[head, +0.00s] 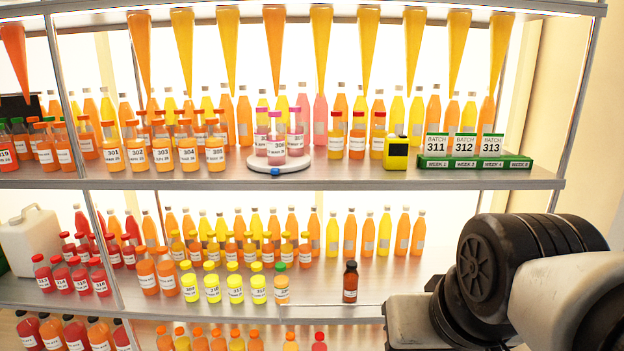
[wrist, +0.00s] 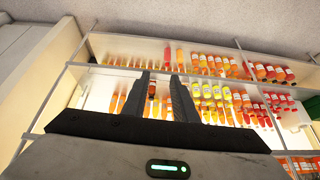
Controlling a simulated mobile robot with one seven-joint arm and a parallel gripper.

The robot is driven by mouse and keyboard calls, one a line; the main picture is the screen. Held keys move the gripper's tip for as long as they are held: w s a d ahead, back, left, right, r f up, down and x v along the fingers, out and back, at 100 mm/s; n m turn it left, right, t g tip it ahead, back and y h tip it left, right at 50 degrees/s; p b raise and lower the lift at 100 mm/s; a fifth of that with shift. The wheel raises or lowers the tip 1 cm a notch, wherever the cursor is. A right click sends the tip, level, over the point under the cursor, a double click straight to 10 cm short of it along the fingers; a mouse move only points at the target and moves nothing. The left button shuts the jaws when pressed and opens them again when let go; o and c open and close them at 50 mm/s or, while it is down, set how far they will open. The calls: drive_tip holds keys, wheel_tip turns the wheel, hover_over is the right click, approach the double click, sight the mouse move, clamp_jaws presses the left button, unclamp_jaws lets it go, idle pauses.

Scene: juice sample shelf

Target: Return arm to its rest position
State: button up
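My gripper (wrist: 159,97) shows in the wrist view, its two dark fingers apart with a clear gap and nothing held between them. Through the gap I see bottles on the shelf some way beyond, including a small dark brown bottle (wrist: 152,90). In the head view my arm is folded at the lower right, in front of the shelf's right end; the fingers do not show there. The dark brown bottle (head: 350,282) stands alone on the middle shelf, left of my arm.
The metal shelf (head: 400,182) holds rows of juice bottles. On its upper board are a round white stand (head: 293,166) with pink bottles, a yellow device (head: 396,152) and a green rack of batch cards (head: 475,162). A white jug (head: 32,247) stands at left.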

wheel_tip(320, 180, up, 12)
drive_tip(key=s+p, duration=0.1)
drive_tip(key=p, duration=1.1)
drive_tip(key=shift+d+p, duration=0.25)
drive_tip(key=shift+p, duration=0.05)
idle(0.5)
